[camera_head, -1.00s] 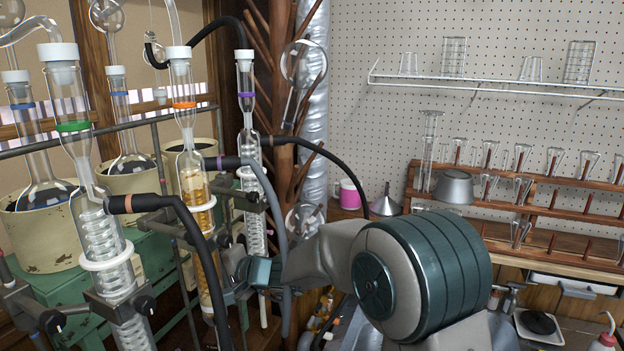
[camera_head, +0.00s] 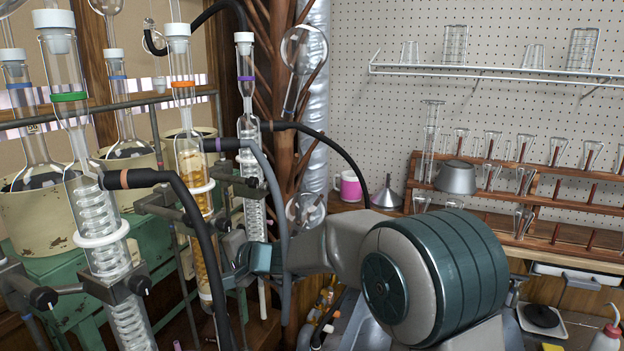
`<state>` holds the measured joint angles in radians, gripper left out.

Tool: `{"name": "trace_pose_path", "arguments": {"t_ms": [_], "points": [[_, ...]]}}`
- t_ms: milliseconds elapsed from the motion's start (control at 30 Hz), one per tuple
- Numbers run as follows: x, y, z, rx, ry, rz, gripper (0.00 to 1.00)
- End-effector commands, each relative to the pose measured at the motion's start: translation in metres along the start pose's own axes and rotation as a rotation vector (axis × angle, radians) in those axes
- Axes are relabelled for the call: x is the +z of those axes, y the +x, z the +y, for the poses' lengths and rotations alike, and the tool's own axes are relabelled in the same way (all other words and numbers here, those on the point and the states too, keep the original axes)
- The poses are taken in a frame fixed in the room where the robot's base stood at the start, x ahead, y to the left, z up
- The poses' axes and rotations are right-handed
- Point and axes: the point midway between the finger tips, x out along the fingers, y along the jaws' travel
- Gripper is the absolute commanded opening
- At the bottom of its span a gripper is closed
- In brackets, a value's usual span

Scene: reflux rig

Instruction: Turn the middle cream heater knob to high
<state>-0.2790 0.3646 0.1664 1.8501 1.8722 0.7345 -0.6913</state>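Three cream heaters stand behind the glass columns at the left. My arm reaches left from the lower right. My gripper (camera_head: 234,268) is among the columns, right of and lower than the middle heater in the picture. A dark hose and a clear column partly cover it, and its fingertips are not clear.
Glass condenser columns (camera_head: 102,222) with clamps and black hoses (camera_head: 192,215) crowd the space before the heaters. A green stand (camera_head: 60,268) supports them. A wooden post and silver duct (camera_head: 313,90) stand behind. Wooden glassware racks (camera_head: 560,232) line the right wall.

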Motion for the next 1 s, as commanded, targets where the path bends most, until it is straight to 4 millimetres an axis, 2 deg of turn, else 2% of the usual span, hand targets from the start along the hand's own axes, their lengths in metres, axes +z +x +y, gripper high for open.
{"name": "trace_pose_path", "arguments": {"t_ms": [33,1000], "points": [[-0.0022,0.0002,0.0108,0.016,0.006,0.004,0.0],[-0.0082,0.0012,0.0116,0.016,0.005,0.003,0.0]]}}
